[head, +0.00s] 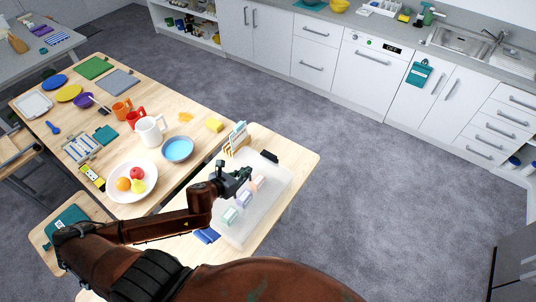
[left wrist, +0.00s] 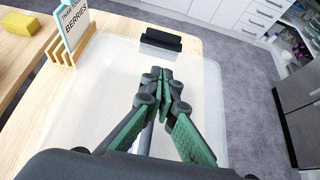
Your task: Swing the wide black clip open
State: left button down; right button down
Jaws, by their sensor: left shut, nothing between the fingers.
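The wide black clip (head: 269,156) sits at the far edge of a translucent box (head: 281,186) on the wooden table. In the left wrist view the clip (left wrist: 161,39) lies ahead of my fingertips, with a gap between. My left gripper (head: 246,173) is above the box, a little left of and nearer than the clip. In the left wrist view its green-padded fingers (left wrist: 160,73) are together at the tips and hold nothing. My right gripper is not in view.
A wooden holder with a berries card (left wrist: 75,24) stands left of the clip. Pastel items (head: 243,199) show at the box. A blue piece (head: 207,236) is at its near edge. A yellow sponge (head: 214,125), blue bowl (head: 177,149) and fruit plate (head: 118,190) lie left.

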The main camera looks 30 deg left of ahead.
pick_arm(q)
send_near(269, 156)
jog(key=f, duration=0.1)
jog(key=w+f, duration=0.1)
jog(key=shift+d+f, duration=0.2)
jog(key=shift+f, duration=0.1)
jog(key=w, duration=0.3)
jog(key=shift+w+f+p, duration=0.2)
jog(key=shift+p, duration=0.1)
jog(key=shift+w+d, duration=0.1)
jog(key=shift+w, duration=0.45)
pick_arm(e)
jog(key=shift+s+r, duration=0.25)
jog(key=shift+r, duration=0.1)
